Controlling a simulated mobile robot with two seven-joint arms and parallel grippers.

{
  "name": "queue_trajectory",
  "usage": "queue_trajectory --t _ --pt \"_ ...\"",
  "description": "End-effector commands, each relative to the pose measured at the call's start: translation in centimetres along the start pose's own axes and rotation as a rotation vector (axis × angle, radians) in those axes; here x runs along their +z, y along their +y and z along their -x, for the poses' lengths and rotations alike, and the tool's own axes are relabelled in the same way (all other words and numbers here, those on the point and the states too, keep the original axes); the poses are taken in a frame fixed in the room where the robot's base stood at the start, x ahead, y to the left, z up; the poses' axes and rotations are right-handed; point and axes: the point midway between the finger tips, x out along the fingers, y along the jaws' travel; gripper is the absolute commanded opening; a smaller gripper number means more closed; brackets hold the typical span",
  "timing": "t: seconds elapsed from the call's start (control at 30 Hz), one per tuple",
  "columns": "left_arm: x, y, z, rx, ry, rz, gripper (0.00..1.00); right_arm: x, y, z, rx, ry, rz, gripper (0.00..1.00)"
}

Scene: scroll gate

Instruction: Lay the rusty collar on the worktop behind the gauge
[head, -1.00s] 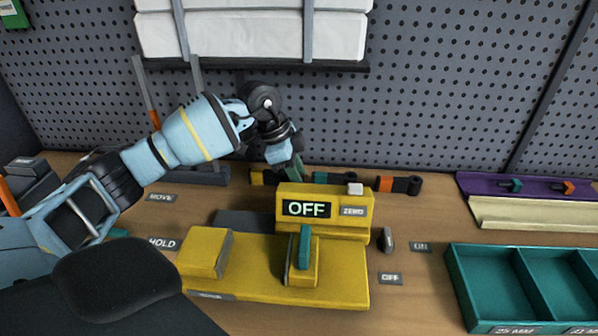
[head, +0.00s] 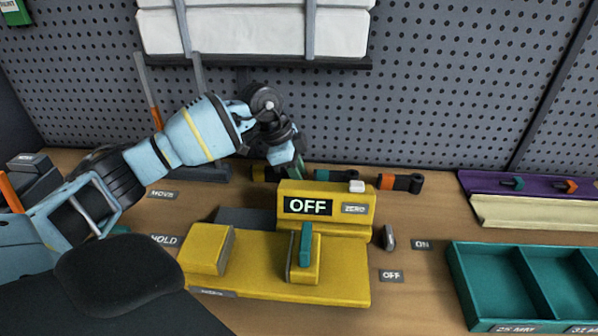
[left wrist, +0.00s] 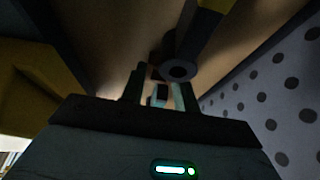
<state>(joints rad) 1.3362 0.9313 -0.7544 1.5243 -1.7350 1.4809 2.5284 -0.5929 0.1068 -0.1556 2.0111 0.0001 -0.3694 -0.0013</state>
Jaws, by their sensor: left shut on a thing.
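The yellow gauge (head: 325,225), with its "OFF" display and "ZERO" label, stands on the worktop (head: 420,290) in the head view. My left gripper (head: 298,170) reaches down behind the gauge's display block, fingers pointing at the worktop. In the left wrist view its fingers (left wrist: 160,92) are closed around a small dark brownish thing (left wrist: 155,73), which looks like the rusty collar. The light is dim and its outline is unclear. In the head view the gauge and the fingers hide it. I cannot tell whether it touches the worktop. My right gripper is not in view.
A ringed link end (left wrist: 178,70) is near the fingertips. The pegboard (head: 450,80) rises behind. A teal tray (head: 455,280) stands right.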

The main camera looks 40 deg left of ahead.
Motion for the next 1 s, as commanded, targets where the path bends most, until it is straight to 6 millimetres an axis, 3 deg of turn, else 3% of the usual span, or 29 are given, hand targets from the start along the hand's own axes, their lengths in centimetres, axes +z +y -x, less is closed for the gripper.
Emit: queue_trajectory --t 0.1,0.13,0.3,0.67,1.0 --pt "0.1 0.0 -0.2 0.0 0.0 0.0 0.01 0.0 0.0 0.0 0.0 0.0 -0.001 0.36" --pt "0.1 0.0 -0.2 -0.001 0.001 0.0 0.34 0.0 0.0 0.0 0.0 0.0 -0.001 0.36" --pt "0.1 0.0 -0.1 0.0 0.0 0.0 0.56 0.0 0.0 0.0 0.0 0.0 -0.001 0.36" --pt "0.1 0.0 0.4 -0.001 -0.001 0.0 0.56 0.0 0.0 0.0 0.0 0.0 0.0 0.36" --pt "0.1 -0.1 5.5 -0.003 0.001 -0.001 0.56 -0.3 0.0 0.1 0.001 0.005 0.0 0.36"
